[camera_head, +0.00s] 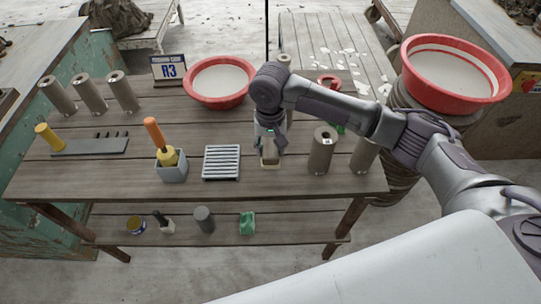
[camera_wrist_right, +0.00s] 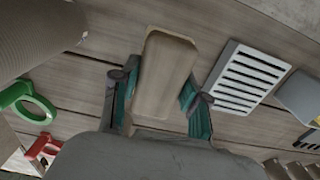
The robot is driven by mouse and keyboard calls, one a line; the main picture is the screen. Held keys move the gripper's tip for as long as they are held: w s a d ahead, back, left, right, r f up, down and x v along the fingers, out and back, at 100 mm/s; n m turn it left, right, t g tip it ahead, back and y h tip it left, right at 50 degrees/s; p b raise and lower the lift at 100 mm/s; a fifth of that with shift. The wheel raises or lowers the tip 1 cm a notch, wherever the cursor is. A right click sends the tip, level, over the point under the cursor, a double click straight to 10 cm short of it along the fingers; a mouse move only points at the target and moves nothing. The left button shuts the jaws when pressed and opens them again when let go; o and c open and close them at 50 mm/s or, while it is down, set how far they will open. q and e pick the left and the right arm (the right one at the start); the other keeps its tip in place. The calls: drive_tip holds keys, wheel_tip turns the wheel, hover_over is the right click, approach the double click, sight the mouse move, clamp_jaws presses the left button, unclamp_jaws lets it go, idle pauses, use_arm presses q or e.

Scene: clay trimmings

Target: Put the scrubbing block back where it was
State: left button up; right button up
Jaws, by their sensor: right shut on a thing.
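The scrubbing block (camera_head: 270,161) is a tan wooden block with rounded corners. My right gripper (camera_head: 270,146) reaches down over it near the table's front middle. In the right wrist view, the block (camera_wrist_right: 165,72) sits between the two green-padded fingers of my right gripper (camera_wrist_right: 160,105), which is shut on it. Whether the block touches the table cannot be told. A pale slatted rack (camera_head: 221,162) lies just left of the block and is empty; it also shows in the wrist view (camera_wrist_right: 246,77). My left gripper is not in view.
A grey holder (camera_head: 171,172) with an orange-handled tool stands left of the rack. A grey-brown cylinder (camera_head: 321,150) stands right of my gripper. Red-rimmed basins (camera_head: 219,82) (camera_head: 455,72) stand behind and at right. Green (camera_wrist_right: 27,101) and red (camera_wrist_right: 43,146) handles lie nearby.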

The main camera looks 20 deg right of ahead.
sight(270, 146)
drive_tip(key=shift+f, duration=2.05)
drive_tip(key=o, duration=1.2)
drive_tip(key=shift+f, duration=0.1)
wheel_tip(270, 146, up, 12)
drive_tip(key=shift+r, duration=0.15)
